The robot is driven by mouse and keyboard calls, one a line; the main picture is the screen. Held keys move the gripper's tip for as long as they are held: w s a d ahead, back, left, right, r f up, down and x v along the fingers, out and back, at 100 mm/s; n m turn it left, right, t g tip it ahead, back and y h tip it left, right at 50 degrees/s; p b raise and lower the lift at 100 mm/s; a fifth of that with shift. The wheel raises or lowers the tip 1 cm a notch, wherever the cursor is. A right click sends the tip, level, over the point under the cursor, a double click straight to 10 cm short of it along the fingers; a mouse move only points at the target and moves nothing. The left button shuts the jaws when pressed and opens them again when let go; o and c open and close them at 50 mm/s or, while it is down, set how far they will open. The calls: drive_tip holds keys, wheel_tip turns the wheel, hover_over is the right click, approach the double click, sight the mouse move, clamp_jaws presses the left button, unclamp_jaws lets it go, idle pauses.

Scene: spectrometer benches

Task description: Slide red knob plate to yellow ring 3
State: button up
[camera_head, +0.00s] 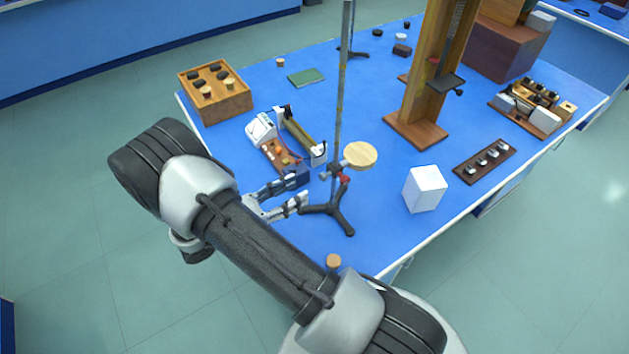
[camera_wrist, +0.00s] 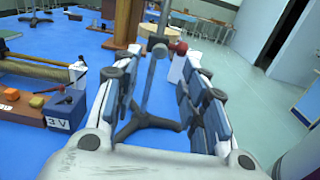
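A round pale wooden plate (camera_head: 360,155) is clamped to an upright metal rod (camera_head: 343,90) on a black tripod base (camera_head: 331,209). A red knob (camera_head: 343,180) sits at its clamp. The wrist view also shows the plate (camera_wrist: 160,31), clamp, red knob (camera_wrist: 181,47) and rod (camera_wrist: 155,82). My gripper (camera_head: 302,189) is open and empty, left of the rod in the head view and apart from it. In the wrist view the rod shows between my fingers, further away.
An instrument with a brass-coloured coil (camera_head: 298,134) and dark blue block stands close beside my gripper. A white cube (camera_head: 425,189) and a tall wooden stand (camera_head: 430,90) are to the right. A small cork-coloured piece (camera_head: 333,261) is near the table's front edge.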

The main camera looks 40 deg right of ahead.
drive_tip(key=d, duration=0.7)
drive_tip(key=shift+s+b, duration=0.2)
drive_tip(key=shift+b, duration=0.1)
drive_tip(key=shift+c, duration=0.5)
clamp_jaws()
